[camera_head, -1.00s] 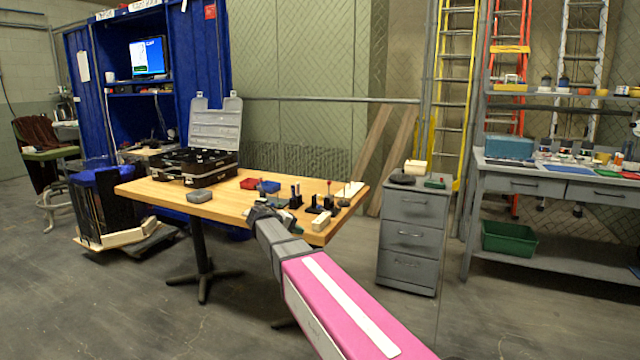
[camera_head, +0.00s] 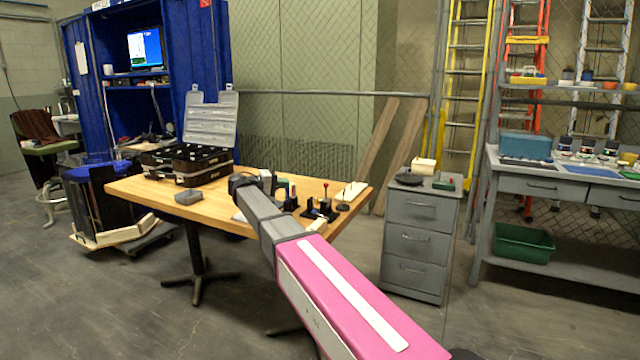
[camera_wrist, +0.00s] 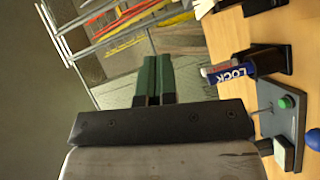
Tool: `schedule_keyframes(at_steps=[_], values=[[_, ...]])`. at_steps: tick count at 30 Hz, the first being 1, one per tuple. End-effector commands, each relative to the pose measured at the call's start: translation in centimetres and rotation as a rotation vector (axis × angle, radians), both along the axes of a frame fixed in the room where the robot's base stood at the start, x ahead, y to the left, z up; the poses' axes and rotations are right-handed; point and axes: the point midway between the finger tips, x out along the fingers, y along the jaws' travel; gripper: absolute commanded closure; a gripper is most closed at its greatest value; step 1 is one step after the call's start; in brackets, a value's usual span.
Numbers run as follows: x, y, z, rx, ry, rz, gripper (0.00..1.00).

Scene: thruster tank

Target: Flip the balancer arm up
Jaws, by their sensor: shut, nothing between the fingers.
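My gripper (camera_wrist: 158,62) shows in the wrist view with its two green fingers side by side, shut and empty. In the head view my own arm links cover most of it above the wooden table. To the right of the fingers in the wrist view is a grey plate (camera_wrist: 292,120) with a green button and a thin metal rod, apart from the fingers. I cannot tell for certain which part is the balancer arm. In the head view, small black fixtures (camera_head: 318,210), one with a red knob, stand at the table's right end.
The wooden table (camera_head: 150,193) holds an open black case (camera_head: 190,158) and a grey block (camera_head: 188,197). A tube marked LOCK (camera_wrist: 226,71) lies near a black holder. A grey drawer cabinet (camera_head: 419,243) stands right of the table. The floor in front is free.

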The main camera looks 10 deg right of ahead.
Motion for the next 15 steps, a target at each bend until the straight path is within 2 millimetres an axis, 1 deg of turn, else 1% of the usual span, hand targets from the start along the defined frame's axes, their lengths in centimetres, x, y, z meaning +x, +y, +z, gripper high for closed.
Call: schedule_keyframes(at_steps=[10, 15], values=[[0.0, -0.2, 0.0, 0.0, 0.0, -0.001, 1.0], [0.6, -1.7, -0.2, 0.0, 0.001, -0.002, 1.0]])
